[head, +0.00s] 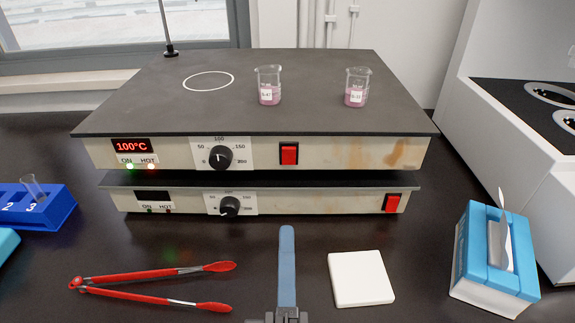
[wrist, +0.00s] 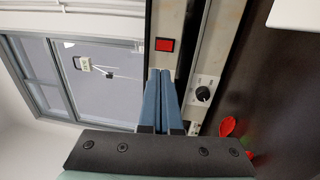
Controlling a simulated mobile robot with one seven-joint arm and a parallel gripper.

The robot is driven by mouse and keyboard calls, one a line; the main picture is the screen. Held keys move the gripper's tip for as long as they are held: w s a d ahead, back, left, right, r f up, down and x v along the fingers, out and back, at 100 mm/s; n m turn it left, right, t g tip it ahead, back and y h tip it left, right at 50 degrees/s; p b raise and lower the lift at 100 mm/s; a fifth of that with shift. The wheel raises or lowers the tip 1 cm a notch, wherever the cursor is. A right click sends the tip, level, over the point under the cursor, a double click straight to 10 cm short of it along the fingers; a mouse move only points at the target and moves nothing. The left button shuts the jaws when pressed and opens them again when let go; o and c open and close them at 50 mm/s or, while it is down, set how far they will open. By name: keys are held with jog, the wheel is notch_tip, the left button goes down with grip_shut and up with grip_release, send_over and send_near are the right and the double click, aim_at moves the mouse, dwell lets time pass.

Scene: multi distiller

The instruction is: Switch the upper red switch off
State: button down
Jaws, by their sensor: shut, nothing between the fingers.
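The upper red switch (head: 289,154) is on the front panel of the upper hotplate, right of its knob (head: 220,157). The upper display (head: 131,146) reads 100°C, and its ON and HOT lights glow. The switch also shows in the wrist view (wrist: 165,44), just beyond my fingertips. My gripper (head: 287,230) is shut and empty, its blue fingers pointing toward the hotplates. In the head view its tip appears below the upper switch, in front of the lower unit. In the wrist view the fingertips (wrist: 165,72) look close to the switch; contact is not visible.
The lower unit has a dark display (head: 153,196) and its own red switch (head: 393,203). Two beakers (head: 269,88) (head: 356,90) with pink liquid stand on the upper plate. Red tongs (head: 150,285), a white pad (head: 360,278) and a tissue box (head: 495,260) lie around the front.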

aim_at(287, 153)
jog(key=w, duration=0.4)
jog(key=w+r, duration=0.1)
jog(key=w, duration=0.8)
jog(key=shift+w+r, duration=0.3)
jog(key=shift+w, duration=0.05)
